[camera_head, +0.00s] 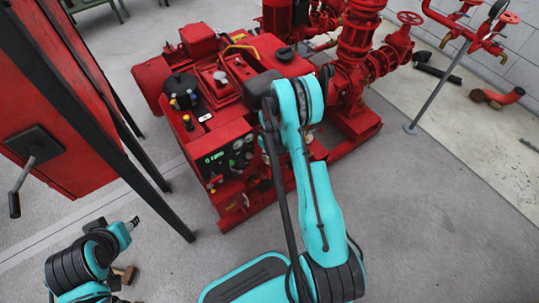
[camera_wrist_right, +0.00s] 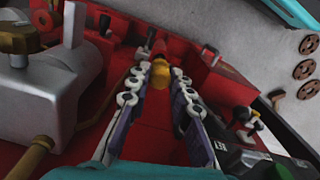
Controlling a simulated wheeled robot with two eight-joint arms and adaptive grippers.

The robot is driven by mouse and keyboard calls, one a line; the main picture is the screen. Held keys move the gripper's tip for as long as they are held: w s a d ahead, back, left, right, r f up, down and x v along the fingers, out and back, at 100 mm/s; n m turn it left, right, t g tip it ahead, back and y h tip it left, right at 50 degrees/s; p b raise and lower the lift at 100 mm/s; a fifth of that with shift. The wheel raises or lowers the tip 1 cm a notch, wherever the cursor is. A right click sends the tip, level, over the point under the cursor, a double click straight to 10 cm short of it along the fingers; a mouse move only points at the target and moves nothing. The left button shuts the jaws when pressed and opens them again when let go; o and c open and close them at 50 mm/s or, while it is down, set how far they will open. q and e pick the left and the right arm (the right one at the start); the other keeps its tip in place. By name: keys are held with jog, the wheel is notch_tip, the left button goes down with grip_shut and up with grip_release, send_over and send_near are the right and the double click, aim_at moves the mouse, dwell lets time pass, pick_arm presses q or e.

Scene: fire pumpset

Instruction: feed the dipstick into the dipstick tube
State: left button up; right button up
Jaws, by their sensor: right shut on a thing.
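In the right wrist view, my right gripper (camera_wrist_right: 153,72) has its two fingers closed on a small yellow piece (camera_wrist_right: 161,77), which looks like the dipstick's handle. The rest of the dipstick is hidden behind the fingers. The gripper is over the red engine (camera_wrist_right: 120,60). I cannot make out the dipstick tube's mouth. In the head view, my right arm reaches over the red engine (camera_head: 225,95), and its dark wrist end hides the fingertips.
A grey metal box (camera_wrist_right: 57,82) stands close left of the right gripper. A control panel (camera_head: 230,155) is on the engine's near side. Red pump pipes (camera_head: 355,45) rise behind my right arm. A red cabinet (camera_head: 65,105) stands at left.

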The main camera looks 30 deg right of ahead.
jog(key=shift+f, duration=1.45)
jog(key=o, duration=0.9)
jog(key=shift+o, duration=0.2)
jog(key=shift+r, duration=0.1)
notch_tip(320, 180, up, 12)
jog(key=shift+f, duration=0.1)
